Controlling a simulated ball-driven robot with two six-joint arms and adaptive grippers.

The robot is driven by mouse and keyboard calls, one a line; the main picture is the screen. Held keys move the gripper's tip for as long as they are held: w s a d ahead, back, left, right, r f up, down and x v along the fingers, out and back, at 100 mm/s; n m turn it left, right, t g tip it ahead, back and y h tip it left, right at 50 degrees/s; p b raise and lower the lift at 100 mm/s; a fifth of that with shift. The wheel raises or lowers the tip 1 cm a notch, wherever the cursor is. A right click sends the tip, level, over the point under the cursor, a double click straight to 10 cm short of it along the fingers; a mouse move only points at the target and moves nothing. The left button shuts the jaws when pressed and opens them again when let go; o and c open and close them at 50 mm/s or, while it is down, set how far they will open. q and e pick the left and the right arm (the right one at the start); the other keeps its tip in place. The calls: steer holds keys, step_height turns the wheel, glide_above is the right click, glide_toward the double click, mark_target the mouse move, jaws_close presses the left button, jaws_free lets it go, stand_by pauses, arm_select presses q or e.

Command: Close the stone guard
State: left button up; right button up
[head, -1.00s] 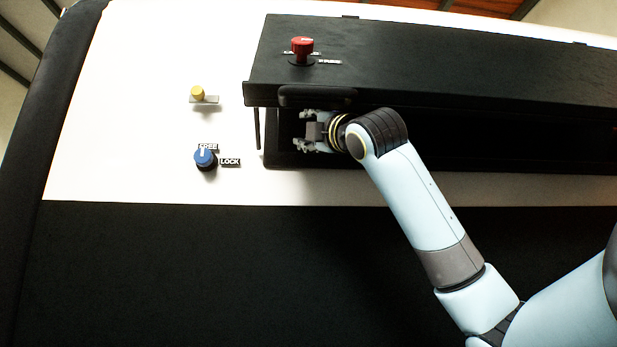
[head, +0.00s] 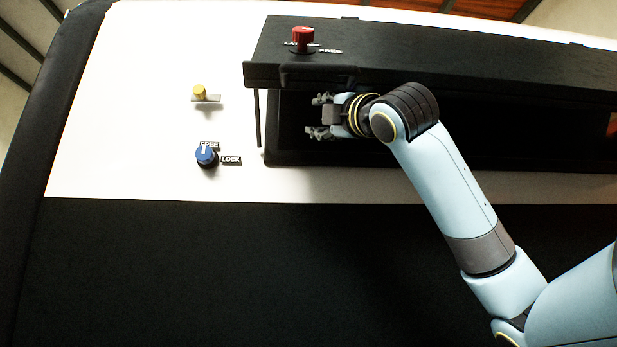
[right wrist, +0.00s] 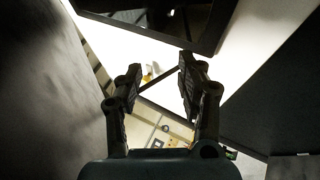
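The stone guard appears to be the long black flap (head: 430,65), raised above a dark, framed opening (head: 275,155). A black handle (head: 318,75) sits on its front edge, and a red knob (head: 303,38) stands on its top near the left end. A thin black stay (head: 257,118) stands at the flap's left end. My right gripper (head: 318,115) is in front of the opening, below the handle and apart from it. Its fingers are spread and empty; in the right wrist view (right wrist: 155,82) there is also a clear gap between them. My left gripper is not in view.
A blue knob (head: 206,154) with FREE and LOCK labels (head: 230,160) sits on the white panel (head: 130,120), its mark toward FREE. A yellow knob (head: 199,92) is above it. A wide black surface (head: 200,270) lies below the panel. The white panel left of the opening has free room.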

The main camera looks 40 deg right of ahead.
steer(key=s+a+b, duration=0.2)
steer(key=s, duration=0.4)
steer(key=shift+s+f, duration=0.25)
steer(key=shift+s, duration=0.05)
steer(key=shift+c, duration=0.2)
stand_by(0.3)
